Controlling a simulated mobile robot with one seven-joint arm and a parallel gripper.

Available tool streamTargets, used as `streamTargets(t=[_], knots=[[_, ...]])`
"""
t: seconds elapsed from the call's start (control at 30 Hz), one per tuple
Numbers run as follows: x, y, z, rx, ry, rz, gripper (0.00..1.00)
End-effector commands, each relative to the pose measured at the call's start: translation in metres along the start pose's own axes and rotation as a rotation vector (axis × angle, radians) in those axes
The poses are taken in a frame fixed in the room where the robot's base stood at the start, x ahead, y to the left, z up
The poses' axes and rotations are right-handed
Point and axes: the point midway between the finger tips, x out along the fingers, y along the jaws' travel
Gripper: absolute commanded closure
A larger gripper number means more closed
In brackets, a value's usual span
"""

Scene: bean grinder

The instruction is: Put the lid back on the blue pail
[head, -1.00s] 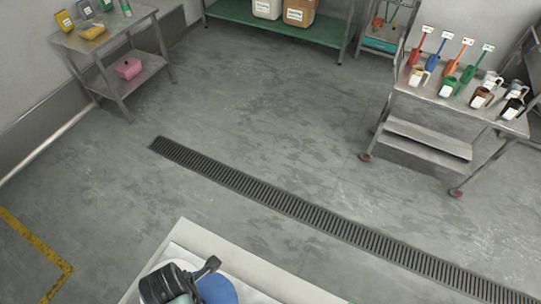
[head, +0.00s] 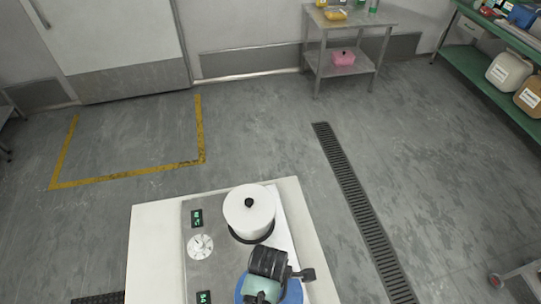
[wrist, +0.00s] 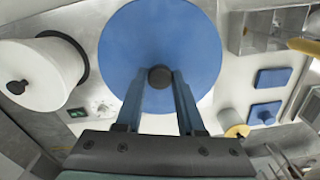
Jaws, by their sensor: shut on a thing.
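A round blue lid (wrist: 125,40) fills the upper middle of the wrist view, with a dark knob at its centre. My gripper (wrist: 160,78) is shut on that knob, one blue finger on each side. In the head view the blue lid (head: 294,292) shows at the bottom edge, partly covered by my wrist. The fingertips are hidden there. No blue pail body can be made out; whether anything lies under the lid is hidden.
A white pot (head: 247,218) with a black knob stands beside the lid on a white-edged counter (head: 157,235) with a dial (head: 200,246) and small displays. A steel table (head: 350,65) and green shelf (head: 480,72) stand at the back. The floor between is clear.

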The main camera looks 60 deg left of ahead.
Motion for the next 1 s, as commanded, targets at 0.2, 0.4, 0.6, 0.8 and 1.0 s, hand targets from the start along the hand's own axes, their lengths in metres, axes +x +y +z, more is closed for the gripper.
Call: streamTargets(t=[0.2,0.4,0.6,0.8,1.0], knots=[[0.027,0.000,0.000,0.000,0.000,0.000,1.00],[0.039,0.000,0.000,0.001,0.000,0.000,1.00],[0.044,0.000,0.000,0.001,0.000,0.000,1.00],[0.044,0.000,0.000,0.001,0.000,0.000,1.00],[0.044,0.000,0.000,0.000,0.000,0.000,1.00]])
